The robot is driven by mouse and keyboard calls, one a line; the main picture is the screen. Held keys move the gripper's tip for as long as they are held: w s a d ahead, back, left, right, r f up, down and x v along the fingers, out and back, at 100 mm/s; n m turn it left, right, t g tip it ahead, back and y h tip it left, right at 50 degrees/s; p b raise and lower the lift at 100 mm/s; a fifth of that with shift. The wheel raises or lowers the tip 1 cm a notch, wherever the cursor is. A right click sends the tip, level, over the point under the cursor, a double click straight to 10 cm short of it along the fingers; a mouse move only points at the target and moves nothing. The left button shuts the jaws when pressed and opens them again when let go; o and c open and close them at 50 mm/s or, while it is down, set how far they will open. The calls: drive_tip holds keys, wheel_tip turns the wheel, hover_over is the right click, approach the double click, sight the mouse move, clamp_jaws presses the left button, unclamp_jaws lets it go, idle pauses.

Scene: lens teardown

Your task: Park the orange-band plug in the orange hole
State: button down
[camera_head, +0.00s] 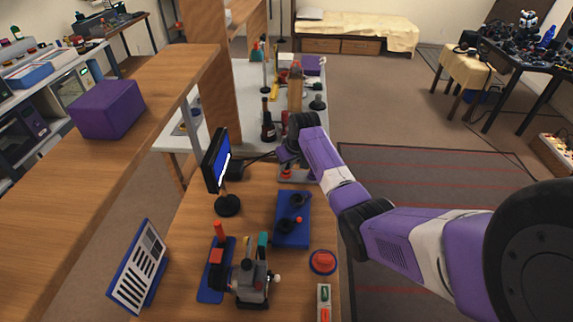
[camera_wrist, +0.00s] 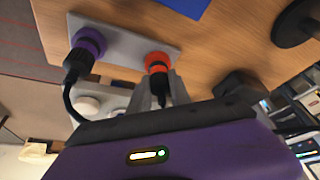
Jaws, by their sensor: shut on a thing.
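A grey plate (camera_wrist: 125,45) lies on the wooden table; it also shows at the far end of the table in the head view (camera_head: 299,174). On it are an orange ring (camera_wrist: 157,57) and a purple ring (camera_wrist: 92,38). My gripper (camera_wrist: 161,84) is shut on the orange-band plug (camera_wrist: 158,70), a black body with an orange band. The plug meets the orange ring; I cannot tell how deep it sits. A black plug with a cable (camera_wrist: 76,65) is at the purple ring. In the head view the arm hides part of the plate.
A blue box with black knobs (camera_head: 292,234) stands nearer on the table, with a red button (camera_head: 323,261) beside it. A monitor (camera_head: 216,160) stands left. A lens stand (camera_head: 251,280) is at the front. A white table (camera_head: 249,95) with bottles lies beyond.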

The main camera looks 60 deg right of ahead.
drive_tip(key=shift+f, duration=0.25)
idle(0.3)
drive_tip(key=c, duration=1.1)
unclamp_jaws()
drive_tip(key=shift+r, duration=0.1)
drive_tip(key=v, duration=0.7)
drive_tip(key=shift+s+a+r+b, duration=0.1)
drive_tip(key=shift+a+r+b, duration=0.05)
drive_tip(key=shift+r+b, duration=0.15)
